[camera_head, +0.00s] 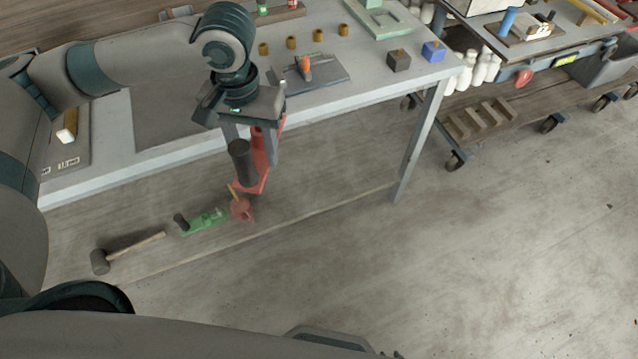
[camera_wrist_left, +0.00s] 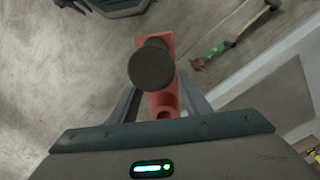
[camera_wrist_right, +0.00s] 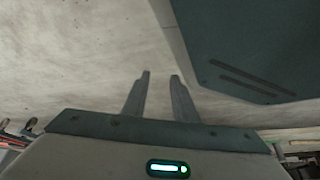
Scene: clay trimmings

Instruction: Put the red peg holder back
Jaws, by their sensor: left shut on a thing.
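The red peg holder (camera_head: 261,152) is held in my left gripper (camera_head: 252,142), in front of the table's near edge and above the floor. A dark cylinder (camera_head: 242,163) is at its side. In the left wrist view the red peg holder (camera_wrist_left: 166,103) sits between the fingers of my left gripper (camera_wrist_left: 160,100), and the dark cylinder's round end (camera_wrist_left: 152,63) faces the camera and hides part of it. My right gripper (camera_wrist_right: 160,76) shows in the right wrist view with its fingers apart and nothing between them, over pale floor.
The table (camera_head: 345,97) carries a dark plate with an orange item (camera_head: 305,68), brown cups and small blocks. A wheeled cart stands at right. The right floor is clear.

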